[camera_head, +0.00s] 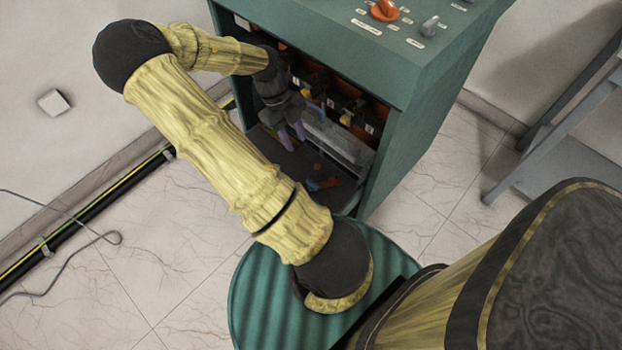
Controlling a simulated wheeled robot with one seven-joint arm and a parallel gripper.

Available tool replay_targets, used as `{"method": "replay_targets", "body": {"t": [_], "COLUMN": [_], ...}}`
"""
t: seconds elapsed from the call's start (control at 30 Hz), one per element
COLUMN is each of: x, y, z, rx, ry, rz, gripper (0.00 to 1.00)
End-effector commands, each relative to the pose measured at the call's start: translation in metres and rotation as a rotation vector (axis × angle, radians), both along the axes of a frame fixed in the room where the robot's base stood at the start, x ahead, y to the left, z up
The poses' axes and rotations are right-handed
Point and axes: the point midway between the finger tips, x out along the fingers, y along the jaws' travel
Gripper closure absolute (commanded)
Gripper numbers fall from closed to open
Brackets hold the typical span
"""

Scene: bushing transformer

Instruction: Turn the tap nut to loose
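The open-fronted green cabinet (396,150) stands at the upper middle. My gripper (294,140) is inside its opening, on the left side. Its two purplish fingers point down and stand apart, with nothing visible between them. A row of dark parts with orange and yellow pieces (345,112) runs along the upper inside, right of my gripper. A small blue piece (318,104) shows just right of the gripper. I cannot pick out the tap nut for certain; my wrist hides part of the row.
A red and blue item (325,184) lies on the cabinet's dark floor. A grey block (338,142) runs under the row. The cabinet's top has an orange knob (385,10) and a grey knob (429,26). A grey stand (560,150) is at right.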

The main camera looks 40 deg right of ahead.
Motion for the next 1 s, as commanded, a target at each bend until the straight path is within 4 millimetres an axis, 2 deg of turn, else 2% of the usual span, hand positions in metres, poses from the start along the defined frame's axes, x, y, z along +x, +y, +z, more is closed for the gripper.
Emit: {"method": "replay_targets", "body": {"t": [0.8, 1.0], "x": [-0.054, -0.062], "y": [-0.004, -0.005], "z": [-0.132, -0.15], "rx": [0.001, 0.001], "ry": [0.002, 0.0], "rz": [-0.002, 0.0], "gripper": [0.66, 0.66]}}
